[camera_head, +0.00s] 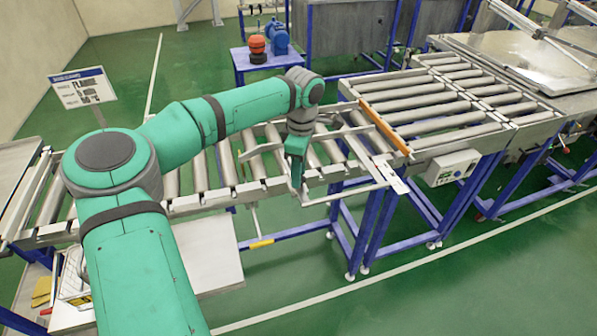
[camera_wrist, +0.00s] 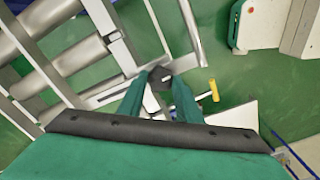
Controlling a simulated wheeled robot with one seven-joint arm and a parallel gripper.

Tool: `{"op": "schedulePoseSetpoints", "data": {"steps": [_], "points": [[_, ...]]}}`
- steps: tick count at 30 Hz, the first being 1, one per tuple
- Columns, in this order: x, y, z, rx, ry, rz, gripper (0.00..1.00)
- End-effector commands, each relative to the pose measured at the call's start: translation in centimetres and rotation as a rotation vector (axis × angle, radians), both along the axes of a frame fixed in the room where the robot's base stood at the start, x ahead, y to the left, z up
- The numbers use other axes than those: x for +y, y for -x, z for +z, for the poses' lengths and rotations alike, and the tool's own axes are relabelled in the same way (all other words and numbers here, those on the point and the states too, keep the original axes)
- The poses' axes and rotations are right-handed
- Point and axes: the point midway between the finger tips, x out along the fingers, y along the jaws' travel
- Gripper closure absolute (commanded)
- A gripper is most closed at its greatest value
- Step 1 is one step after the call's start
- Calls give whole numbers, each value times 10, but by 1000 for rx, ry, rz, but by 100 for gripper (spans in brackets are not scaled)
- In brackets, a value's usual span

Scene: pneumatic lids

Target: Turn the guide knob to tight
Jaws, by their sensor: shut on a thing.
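The guide knob (camera_wrist: 160,76) is a dark round knob with a small light mark, seen in the wrist view between my fingertips. My gripper (camera_wrist: 159,84) is shut on it, with one green finger on each side. In the head view my gripper (camera_head: 297,180) points down at the near side rail of the roller conveyor, and the knob is hidden there behind the fingers. I cannot read any tight marking or the knob's setting.
The roller conveyor (camera_head: 262,170) runs along behind my gripper. Light guide bars (camera_head: 352,190) and an orange strip (camera_head: 384,127) are close on the right. A grey control box (camera_head: 452,167) hangs further right. A yellow-ended handle (camera_wrist: 213,90) lies right of the knob.

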Motion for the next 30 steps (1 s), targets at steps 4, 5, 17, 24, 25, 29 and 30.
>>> {"op": "schedulePoseSetpoints", "data": {"steps": [4,5,17,24,25,29,30], "points": [[1,-1,0,-3,-2,2,91],[1,-1,0,-3,-2,2,91],[-1,-1,0,-2,-1,0,50],[1,-2,13,-4,0,4,50],[1,-2,18,-5,-1,4,50],[0,-2,42,-5,-1,4,50],[-1,-2,50,-5,-2,4,50]]}}
